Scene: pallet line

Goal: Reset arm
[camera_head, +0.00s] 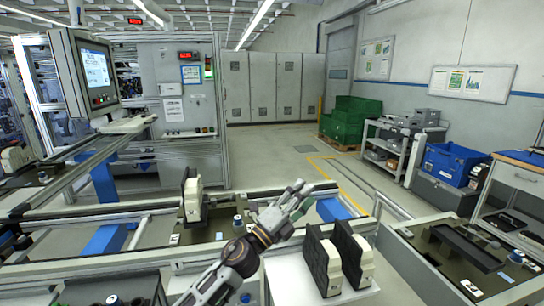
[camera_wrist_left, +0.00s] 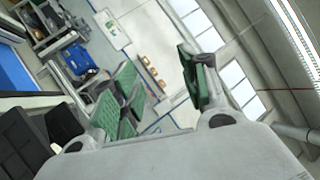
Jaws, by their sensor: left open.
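My left arm reaches up from the bottom middle of the head view. Its gripper (camera_head: 303,192) is open and empty, raised in front of the conveyor line. In the left wrist view the two green-padded fingers (camera_wrist_left: 157,78) stand well apart with nothing between them. My right gripper shows in neither view.
Two black-and-cream parts (camera_head: 336,262) stand on a white surface just right of my left forearm. A similar part (camera_head: 193,200) stands on a pallet at left. A dark tray (camera_head: 463,248) lies at right. Green crates (camera_head: 350,117) and a blue bin (camera_head: 449,165) are farther back.

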